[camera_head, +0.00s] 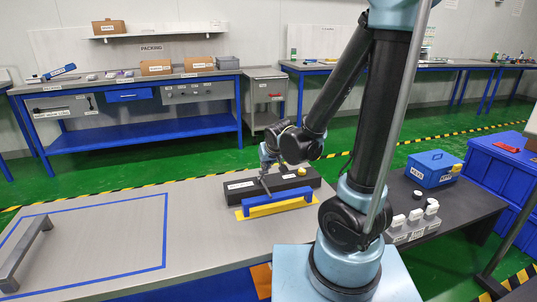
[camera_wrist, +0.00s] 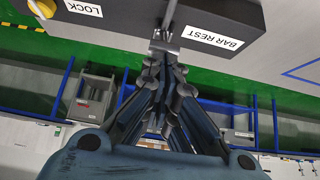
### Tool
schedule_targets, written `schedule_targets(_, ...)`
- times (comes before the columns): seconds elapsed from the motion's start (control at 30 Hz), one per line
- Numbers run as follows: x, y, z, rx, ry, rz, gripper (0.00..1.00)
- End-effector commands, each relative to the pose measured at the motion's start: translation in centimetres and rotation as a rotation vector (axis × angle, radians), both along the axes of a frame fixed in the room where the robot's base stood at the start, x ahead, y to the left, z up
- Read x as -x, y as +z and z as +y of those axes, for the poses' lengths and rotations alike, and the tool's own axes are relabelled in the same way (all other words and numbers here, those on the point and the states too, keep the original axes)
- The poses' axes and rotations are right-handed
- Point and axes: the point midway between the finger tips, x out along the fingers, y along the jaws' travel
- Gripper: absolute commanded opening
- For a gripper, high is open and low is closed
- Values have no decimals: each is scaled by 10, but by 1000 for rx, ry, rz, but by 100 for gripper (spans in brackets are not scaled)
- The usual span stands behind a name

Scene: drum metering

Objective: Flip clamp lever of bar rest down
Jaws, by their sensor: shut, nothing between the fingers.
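The bar rest is a long dark block (camera_head: 238,195) on the grey table in the head view. In the wrist view the block (camera_wrist: 240,18) spans the top, with a BAR REST label, a LOCK label and a yellow knob (camera_wrist: 42,8). My gripper (camera_wrist: 165,65) is shut and empty, its fingertips close to the block's edge. A small grey metal piece (camera_wrist: 165,44), apparently the clamp lever, stands just beyond the fingertips; I cannot tell if they touch. In the head view my gripper (camera_head: 267,160) is over the block's middle and partly hides the lever area.
A blue bar-shaped handle (camera_head: 285,204) on a yellow base lies just in front of the block. A grey handle (camera_head: 24,255) stands at the left by the blue taped outline. A blue box (camera_head: 433,168) and small containers (camera_head: 413,225) are at the right. The table's left middle is clear.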

Motion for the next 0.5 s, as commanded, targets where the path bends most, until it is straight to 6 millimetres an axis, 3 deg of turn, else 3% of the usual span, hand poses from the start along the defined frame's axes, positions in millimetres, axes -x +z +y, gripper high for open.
schedule_targets(0.5, 18, 32, -8, -2, -1, -10, 0)
